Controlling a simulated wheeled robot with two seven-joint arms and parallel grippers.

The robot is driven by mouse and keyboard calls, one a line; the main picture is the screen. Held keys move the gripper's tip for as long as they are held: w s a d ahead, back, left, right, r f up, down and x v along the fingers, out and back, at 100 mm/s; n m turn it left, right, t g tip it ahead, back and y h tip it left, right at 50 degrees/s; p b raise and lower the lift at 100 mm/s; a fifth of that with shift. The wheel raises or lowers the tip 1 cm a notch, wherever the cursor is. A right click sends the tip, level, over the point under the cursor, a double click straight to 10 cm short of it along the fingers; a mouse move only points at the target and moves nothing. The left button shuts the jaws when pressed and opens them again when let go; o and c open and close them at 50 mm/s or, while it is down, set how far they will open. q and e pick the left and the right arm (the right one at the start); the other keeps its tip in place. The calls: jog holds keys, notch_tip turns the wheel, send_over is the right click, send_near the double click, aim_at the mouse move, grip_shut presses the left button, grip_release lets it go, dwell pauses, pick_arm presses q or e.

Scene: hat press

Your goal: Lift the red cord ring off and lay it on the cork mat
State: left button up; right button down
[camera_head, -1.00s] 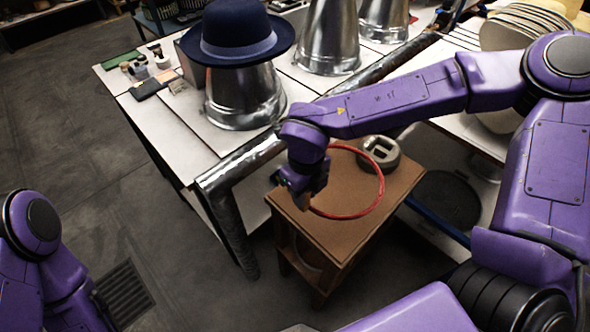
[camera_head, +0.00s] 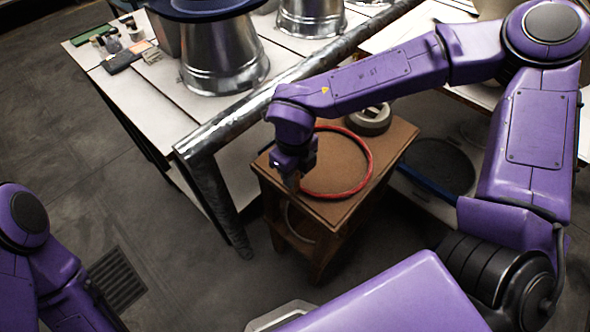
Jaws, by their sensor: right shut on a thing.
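The red cord ring (camera_head: 371,161) is a thin red loop over the brown cork-coloured top (camera_head: 343,158) of a small wooden stand. I cannot tell a separate mat from this top, or whether the whole ring touches it. My right gripper (camera_head: 293,184) points down at the ring's left side, near the stand's left edge. It is shut on the ring, and its fingertips are small and dark, partly hidden by the wrist. My left arm shows at the lower left, but its gripper is out of view.
A grey round object (camera_head: 370,120) with a raised rim sits at the back of the stand. A metal bar (camera_head: 235,128) edges the white table (camera_head: 150,102) behind. Open floor lies left of the stand.

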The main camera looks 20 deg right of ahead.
jog(key=shift+r, duration=0.1)
jog(key=shift+w+a+p, duration=0.1)
jog(key=shift+w+p, duration=0.1)
jog(key=shift+p, duration=0.2)
jog(key=shift+w, duration=0.1)
dwell(0.7)
dwell(0.4)
jog(key=c, duration=0.8)
grip_release()
jog(key=shift+p, duration=0.3)
notch_tip(320, 180, up, 7)
jog(key=p, duration=0.8)
jog(key=shift+r, duration=0.2)
jog(key=shift+f, duration=0.1)
